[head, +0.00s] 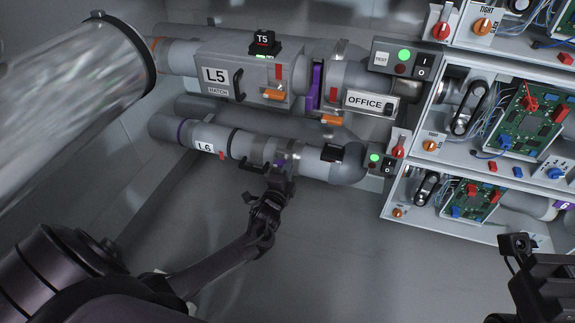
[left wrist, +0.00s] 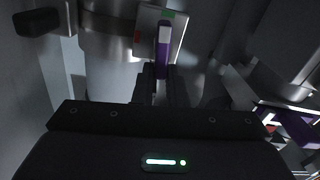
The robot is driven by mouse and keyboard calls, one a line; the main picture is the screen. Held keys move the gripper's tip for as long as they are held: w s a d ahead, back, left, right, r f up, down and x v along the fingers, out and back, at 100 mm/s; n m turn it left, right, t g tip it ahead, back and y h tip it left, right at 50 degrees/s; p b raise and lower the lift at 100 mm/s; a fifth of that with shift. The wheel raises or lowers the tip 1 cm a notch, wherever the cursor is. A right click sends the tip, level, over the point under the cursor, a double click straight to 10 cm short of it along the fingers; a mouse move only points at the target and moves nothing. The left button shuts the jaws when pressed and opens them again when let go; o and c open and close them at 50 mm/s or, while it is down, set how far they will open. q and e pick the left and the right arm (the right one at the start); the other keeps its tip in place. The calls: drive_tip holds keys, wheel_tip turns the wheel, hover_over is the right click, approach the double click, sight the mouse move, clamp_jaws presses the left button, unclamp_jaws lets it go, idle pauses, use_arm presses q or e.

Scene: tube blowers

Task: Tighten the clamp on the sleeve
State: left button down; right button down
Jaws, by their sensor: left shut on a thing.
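The grey pipe labelled L6 (head: 205,147) runs across the middle of the head view. A metal sleeve with a clamp (head: 284,146) sits around its right part. My left gripper (head: 277,184) is just below this clamp, reaching up from beneath. In the left wrist view the fingers (left wrist: 164,84) are shut on a purple lever (left wrist: 163,52) with a pale tip.
The larger L5 pipe (head: 216,77) with hatch, T5 box (head: 264,42) and OFFICE box (head: 370,102) lies above. Shelves with circuit boards (head: 530,118) and switches stand at the right. A big clear tube (head: 70,95) crosses the upper left. The space below the L6 pipe is open.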

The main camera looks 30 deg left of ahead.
use_arm(q)
drive_tip(key=shift+f+m, duration=0.1)
drive_tip(key=shift+m, duration=0.6)
drive_tip(key=c, duration=1.5)
unclamp_jaws()
drive_tip(key=shift+f, duration=0.1)
drive_tip(key=shift+o, duration=0.2)
